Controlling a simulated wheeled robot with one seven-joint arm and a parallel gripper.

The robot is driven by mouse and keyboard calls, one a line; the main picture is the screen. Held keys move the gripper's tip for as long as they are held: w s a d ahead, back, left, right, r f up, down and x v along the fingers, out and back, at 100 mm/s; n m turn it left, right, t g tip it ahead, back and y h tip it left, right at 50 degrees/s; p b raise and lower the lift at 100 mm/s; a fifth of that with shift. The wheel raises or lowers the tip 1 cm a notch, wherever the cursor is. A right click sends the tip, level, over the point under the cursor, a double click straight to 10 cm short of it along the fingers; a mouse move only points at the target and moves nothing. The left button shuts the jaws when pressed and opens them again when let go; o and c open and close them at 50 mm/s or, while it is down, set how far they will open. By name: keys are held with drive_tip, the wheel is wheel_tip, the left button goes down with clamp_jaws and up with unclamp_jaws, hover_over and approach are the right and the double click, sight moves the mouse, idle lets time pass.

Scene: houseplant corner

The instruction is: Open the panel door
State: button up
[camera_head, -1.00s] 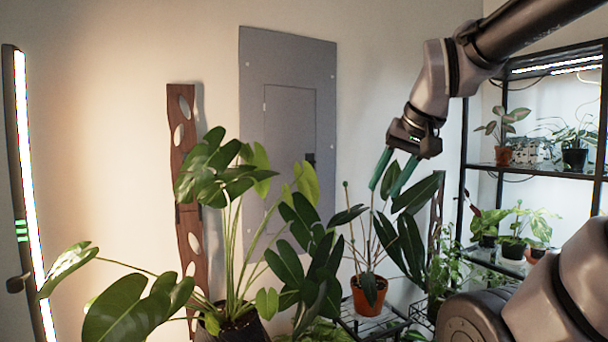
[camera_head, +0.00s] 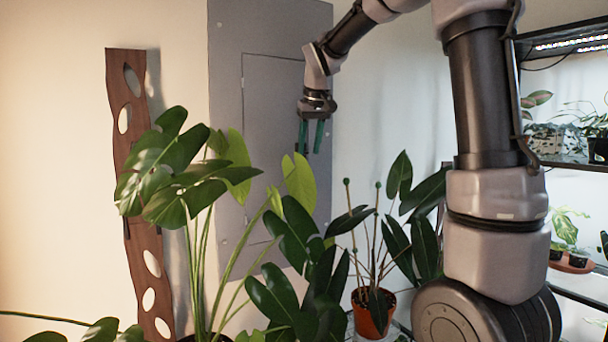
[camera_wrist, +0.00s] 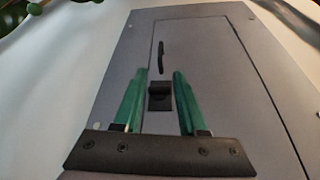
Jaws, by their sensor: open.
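The grey electrical panel (camera_head: 228,60) is on the wall, with its flat panel door (camera_head: 265,110) lying flush and shut in the frame. The wrist view shows the door (camera_wrist: 205,60) with a black latch (camera_wrist: 159,96) near one edge and a thin dark handle-like piece (camera_wrist: 161,57) beyond it. My gripper (camera_head: 311,150) is open, its green fingers hanging in front of the door's right edge in the head view. In the wrist view, the fingers (camera_wrist: 160,72) are on either side of the latch and hold nothing. Whether they touch the door, I cannot tell.
A large leafy plant (camera_head: 185,180) and a dark-leaved plant (camera_head: 300,250) stand in front of the panel's lower part. A potted plant (camera_head: 372,312) is below my gripper. A brown perforated board (camera_head: 130,220) is on the left; a black shelf (camera_head: 575,165) is on the right.

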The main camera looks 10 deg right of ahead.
sight(305, 173)
drive_tip(key=x, duration=0.9)
drive_tip(key=shift+f, duration=0.2)
clamp_jaws()
idle(1.1)
